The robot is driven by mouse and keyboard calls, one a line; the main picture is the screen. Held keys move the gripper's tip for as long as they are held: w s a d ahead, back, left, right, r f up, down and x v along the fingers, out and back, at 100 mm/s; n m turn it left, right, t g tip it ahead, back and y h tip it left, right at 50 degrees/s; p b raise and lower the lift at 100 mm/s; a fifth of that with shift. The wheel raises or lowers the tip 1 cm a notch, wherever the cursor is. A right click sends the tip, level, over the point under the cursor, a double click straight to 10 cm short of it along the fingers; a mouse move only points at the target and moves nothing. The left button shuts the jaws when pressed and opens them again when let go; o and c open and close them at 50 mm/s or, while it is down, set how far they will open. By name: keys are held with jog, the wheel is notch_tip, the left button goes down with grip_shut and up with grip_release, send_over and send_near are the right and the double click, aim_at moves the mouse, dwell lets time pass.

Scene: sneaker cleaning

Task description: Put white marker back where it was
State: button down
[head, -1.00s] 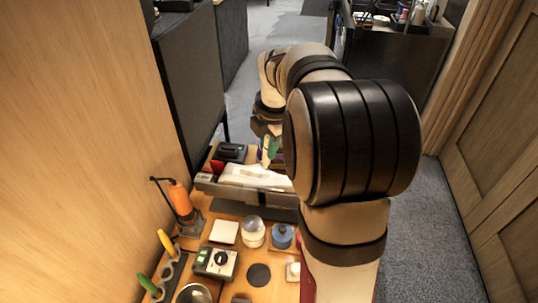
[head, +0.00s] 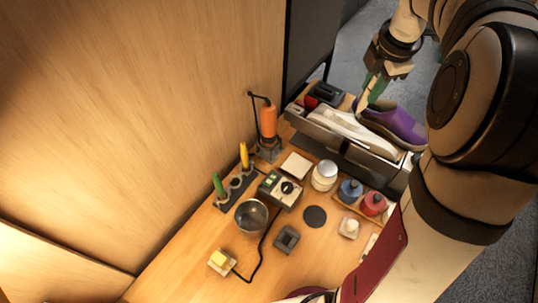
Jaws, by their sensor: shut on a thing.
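My gripper (head: 373,92) is at the upper right in the head view, above the grey bin, close to the purple shoe. It is shut on a slim white thing, seemingly the white marker (head: 362,98), which points down. A green part shows beside it at the jaws; I cannot tell whether it belongs to the gripper. A dark holder (head: 227,205) with round slots stands on the desk by the wooden wall, well to the left of my gripper. A green marker (head: 218,184) and a yellow marker (head: 244,155) stand in it, with a slot showing empty between them.
The grey bin (head: 372,160) holds a white item (head: 345,128) and the purple shoe (head: 395,122). An orange tool (head: 268,119) on a stand rises behind the holder. A control box (head: 281,190), metal cup (head: 251,216) and jars (head: 324,175) crowd the desk.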

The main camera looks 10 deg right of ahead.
jog(key=s+a+f+n+g+y, duration=0.1)
jog(key=s+a+f+n, duration=0.25)
jog(key=a, duration=0.65)
jog(key=s+a+f+n+g, duration=0.2)
jog(key=a+f+n, duration=0.25)
jog(key=a, duration=0.55)
jog(key=w+a+f, duration=0.2)
jog(key=a+f, duration=0.8)
jog(key=a, duration=0.1)
jog(key=shift+w+f+n, duration=0.3)
jog(key=shift+w+f, duration=0.05)
jog(key=shift+w, duration=0.05)
jog(key=shift+f, duration=0.1)
jog(key=c, duration=0.7)
grip_release()
